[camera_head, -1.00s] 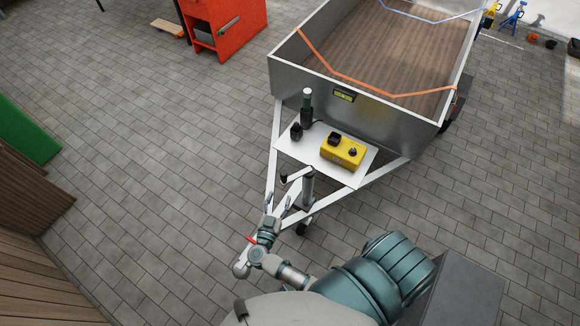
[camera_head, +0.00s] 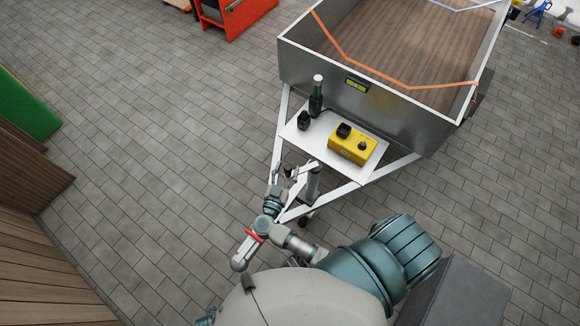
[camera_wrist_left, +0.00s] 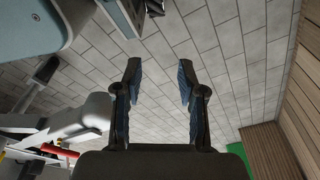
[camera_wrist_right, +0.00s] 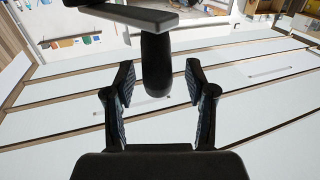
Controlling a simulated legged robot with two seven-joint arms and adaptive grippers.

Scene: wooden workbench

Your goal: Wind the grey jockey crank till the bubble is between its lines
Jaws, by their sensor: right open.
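The grey jockey crank (camera_head: 303,170) sits on top of the jockey post (camera_head: 313,184) at the trailer's drawbar. In the right wrist view its grey arm (camera_wrist_right: 130,14) crosses the top and its dark handle (camera_wrist_right: 156,66) hangs down between my fingers. My right gripper (camera_head: 282,174) is open, with a finger on each side of the handle (camera_wrist_right: 158,92) and a gap on both sides. The yellow-green level (camera_head: 357,85) is on the trailer's front wall; its bubble is too small to read. My left gripper (camera_wrist_left: 160,82) is open and empty over paving.
A yellow box (camera_head: 352,146) with dark fittings lies on the white drawbar plate (camera_head: 372,170). An orange cabinet (camera_head: 238,18) is at the back.

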